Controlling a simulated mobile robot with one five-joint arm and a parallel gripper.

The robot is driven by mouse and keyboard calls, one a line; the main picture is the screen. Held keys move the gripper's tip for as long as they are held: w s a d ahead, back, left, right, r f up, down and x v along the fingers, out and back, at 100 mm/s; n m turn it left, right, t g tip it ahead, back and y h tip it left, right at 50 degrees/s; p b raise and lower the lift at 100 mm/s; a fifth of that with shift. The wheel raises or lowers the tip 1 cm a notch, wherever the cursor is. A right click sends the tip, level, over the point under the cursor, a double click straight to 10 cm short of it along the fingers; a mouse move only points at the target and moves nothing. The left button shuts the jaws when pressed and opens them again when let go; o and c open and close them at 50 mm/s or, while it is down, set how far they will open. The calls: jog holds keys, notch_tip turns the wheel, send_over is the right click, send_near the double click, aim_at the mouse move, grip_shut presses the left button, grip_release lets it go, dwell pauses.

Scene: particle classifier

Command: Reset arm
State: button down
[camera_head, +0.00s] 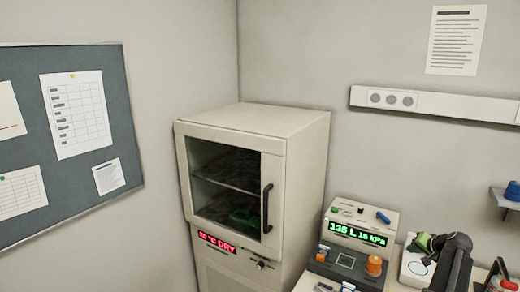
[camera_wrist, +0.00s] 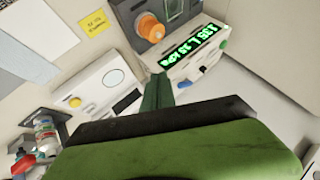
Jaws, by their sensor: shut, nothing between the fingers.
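My gripper (camera_head: 424,242) shows at the lower right of the head view as a small green tip on my dark, bent arm. It is to the right of the classifier unit and above a white device. In the wrist view my green gripper (camera_wrist: 158,92) fills the lower middle, with its narrow fingers together and nothing between them. The classifier unit (camera_head: 347,262), with a green display reading 135 L 15 kPa and an orange knob, stands on the bench. The unit also shows at the top of the wrist view (camera_wrist: 180,66), upside down.
A drying cabinet (camera_head: 250,190) with a closed glass door and red display stands left of the bench. A white device with a round dial (camera_wrist: 105,85) lies near my gripper. Small bottles (camera_wrist: 45,135) stand beyond it. A wall shelf (camera_head: 508,198) is at the right.

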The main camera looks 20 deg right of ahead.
jog(key=w+a+f+n+y+b, duration=0.1)
jog(key=w+a+n, duration=0.1)
jog(key=w+a, duration=0.75)
jog(key=w+a+f+n+y+b, duration=0.1)
jog(key=w+a+f+n+y, duration=0.1)
jog(key=w+a, duration=0.75)
jog(key=w+a+f+n+y+b, duration=0.1)
jog(key=w+a, duration=0.2)
jog(key=a, duration=0.5)
jog(key=w+a+f+n+g+b, duration=0.1)
jog(key=w+a+f+n, duration=0.15)
jog(key=a, duration=0.55)
jog(key=w+a+n+y, duration=0.1)
jog(key=w+a, duration=0.2)
jog(key=a, duration=0.5)
jog(key=s+a+f+n+g+b, duration=0.1)
jog(key=s+a+f+n+g, duration=0.15)
jog(key=a, duration=0.95)
jog(key=s+a+f+n+g+b, duration=0.1)
jog(key=s+a+f+b, duration=0.15)
jog(key=a, duration=0.85)
jog(key=s+a+f+n+g, duration=0.2)
jog(key=s+a+f, duration=0.1)
jog(key=s+a, duration=0.4)
jog(key=s+d+m+g+h, duration=0.1)
jog(key=s+d+g+h, duration=0.1)
jog(key=s+d, duration=0.2)
jog(key=shift+s+f, duration=0.2)
jog(key=shift+s, duration=0.9)
